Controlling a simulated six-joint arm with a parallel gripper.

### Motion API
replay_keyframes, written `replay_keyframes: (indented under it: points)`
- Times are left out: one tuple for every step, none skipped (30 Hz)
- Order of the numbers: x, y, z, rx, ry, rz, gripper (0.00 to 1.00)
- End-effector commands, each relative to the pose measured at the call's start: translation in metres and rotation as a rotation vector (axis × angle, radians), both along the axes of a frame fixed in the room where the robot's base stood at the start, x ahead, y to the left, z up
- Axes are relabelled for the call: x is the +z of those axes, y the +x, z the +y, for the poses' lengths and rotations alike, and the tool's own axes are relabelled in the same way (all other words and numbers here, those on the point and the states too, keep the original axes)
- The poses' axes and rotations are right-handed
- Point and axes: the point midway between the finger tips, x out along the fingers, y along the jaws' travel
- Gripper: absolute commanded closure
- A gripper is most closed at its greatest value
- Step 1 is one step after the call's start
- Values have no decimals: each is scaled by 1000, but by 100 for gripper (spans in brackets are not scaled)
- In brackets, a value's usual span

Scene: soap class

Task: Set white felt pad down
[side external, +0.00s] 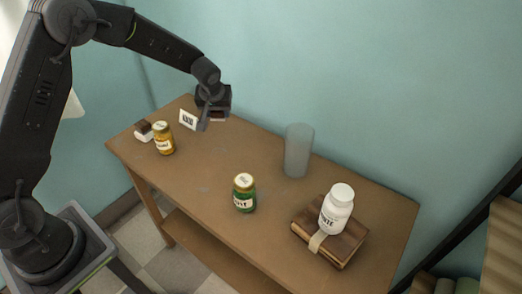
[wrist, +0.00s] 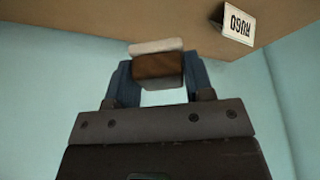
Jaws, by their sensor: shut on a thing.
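My gripper (side external: 211,117) is over the far left part of the table. In the wrist view its two fingers (wrist: 158,82) are shut on a brown block (wrist: 158,68) with a white felt pad (wrist: 155,46) on its table-facing side. In the side view the held piece is mostly hidden by the gripper, with only a bit of brown showing. I cannot tell whether the felt touches the table. A similar brown-and-white block (side external: 143,131) rests at the table's left end.
A small lettered card (side external: 188,119) stands close left of my gripper; it also shows in the wrist view (wrist: 238,24). A yellow jar (side external: 163,139), green jar (side external: 244,194) and grey translucent cylinder (side external: 298,152) stand on the wooden table (side external: 200,185).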

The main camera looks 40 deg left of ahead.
Motion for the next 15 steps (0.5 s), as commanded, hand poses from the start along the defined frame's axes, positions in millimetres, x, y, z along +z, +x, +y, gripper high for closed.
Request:
replay_keyframes:
  points:
    - [1,1,-8,-57,0,-3,76]
    - [2,1,-12,-87,0,-1,76]
    - [2,1,-16,-123,0,-2,76]
    - [2,1,-19,-147,0,-2,76]
    - [2,1,-21,-165,1,-1,76]
    - [3,1,-24,-184,0,-1,76]
    - [2,2,-26,-198,1,0,76]
    - [2,2,-28,-208,0,0,76]
    - [0,3,-31,-217,1,0,76]
    - [-2,4,-35,-222,1,0,76]
    - [-4,6,-39,-227,1,1,76]
    - [-9,8,-46,-229,1,3,76]
    - [-12,10,-51,-229,0,2,76]
    - [-17,12,-57,-230,2,3,76]
    - [-22,16,-65,-229,1,3,76]
